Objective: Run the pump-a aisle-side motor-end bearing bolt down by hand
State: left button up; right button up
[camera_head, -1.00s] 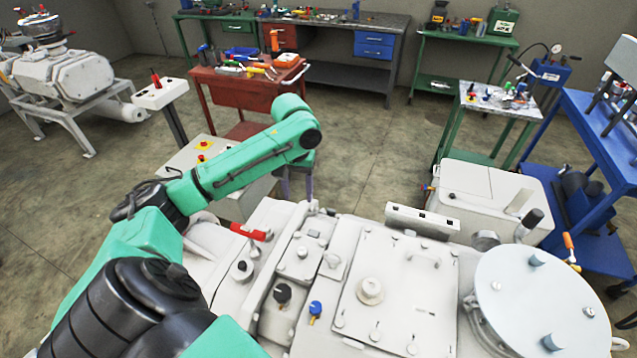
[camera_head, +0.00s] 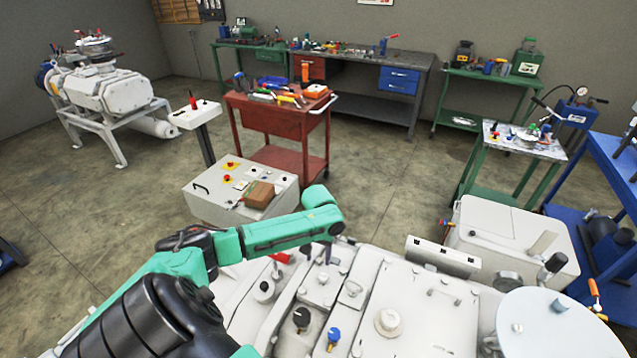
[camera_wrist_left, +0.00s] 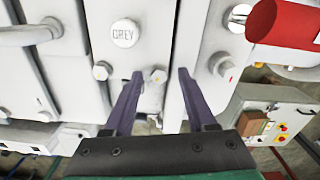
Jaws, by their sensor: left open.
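A white pump (camera_head: 420,300) fills the front of the head view. A small hex bolt head (camera_wrist_left: 158,75) lies between the fingertips, not clasped. Other bolt heads sit to its left (camera_wrist_left: 102,70) and right (camera_wrist_left: 222,65). I cannot tell how far the middle bolt is screwed in. My right gripper is not in view.
A grey control box (camera_head: 225,190) with a brown block (camera_head: 259,195) stands beyond my arm. A red tool cart (camera_head: 275,125) stands behind it.

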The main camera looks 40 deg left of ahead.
pick_arm(q)
jog(key=shift+w, duration=0.1)
grip_shut()
